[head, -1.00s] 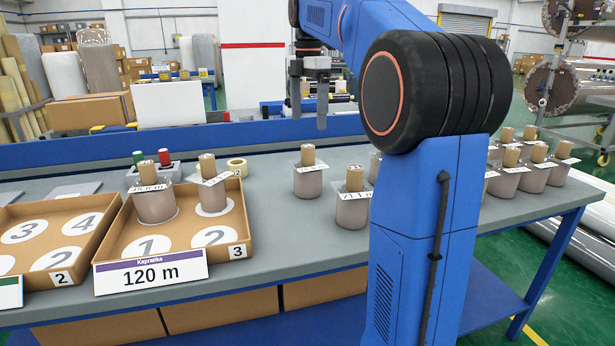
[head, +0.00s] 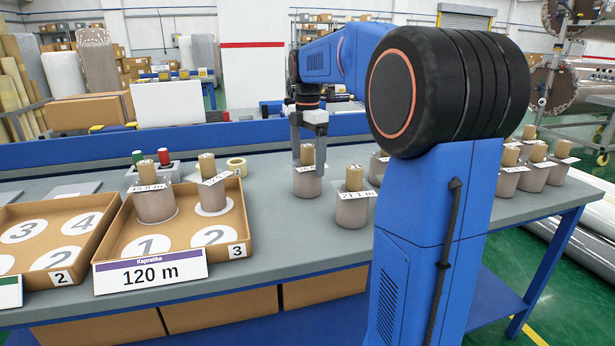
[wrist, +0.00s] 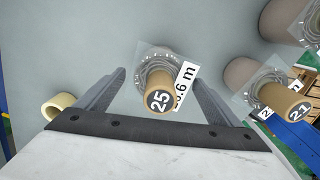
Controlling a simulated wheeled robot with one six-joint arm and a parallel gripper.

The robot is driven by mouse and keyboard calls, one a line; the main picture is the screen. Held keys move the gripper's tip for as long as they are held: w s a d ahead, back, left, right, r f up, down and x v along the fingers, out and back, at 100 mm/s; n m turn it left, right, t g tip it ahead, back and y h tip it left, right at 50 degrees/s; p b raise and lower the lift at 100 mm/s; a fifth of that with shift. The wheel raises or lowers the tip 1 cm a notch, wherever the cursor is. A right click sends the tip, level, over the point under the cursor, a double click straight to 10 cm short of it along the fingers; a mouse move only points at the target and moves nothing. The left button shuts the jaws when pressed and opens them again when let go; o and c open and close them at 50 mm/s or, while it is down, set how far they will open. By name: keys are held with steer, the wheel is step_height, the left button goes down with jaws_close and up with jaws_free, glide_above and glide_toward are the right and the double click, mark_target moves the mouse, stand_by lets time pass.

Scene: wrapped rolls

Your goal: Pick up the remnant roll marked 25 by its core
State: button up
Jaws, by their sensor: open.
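The roll marked 25 (wrist: 158,90) shows in the wrist view with its brown core end between my fingers and a white length label beside it. In the head view this grey wrapped roll (head: 308,184) stands upright on the table, its core partly behind my fingers. My gripper (head: 308,163) is above the roll, pointing down, with a finger on each side of the core. In the wrist view my gripper (wrist: 160,84) is open, with gaps between both fingers and the core.
A roll marked 21 (wrist: 285,98) stands close by; in the head view a neighbouring roll (head: 352,207) is at the right. A cardboard tray (head: 180,240) holding two rolls is at the left. A tape roll (wrist: 58,105) lies left of my gripper.

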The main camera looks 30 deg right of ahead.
mark_target(307, 168)
steer(key=shift+f, duration=1.5)
steer(key=c, duration=0.9)
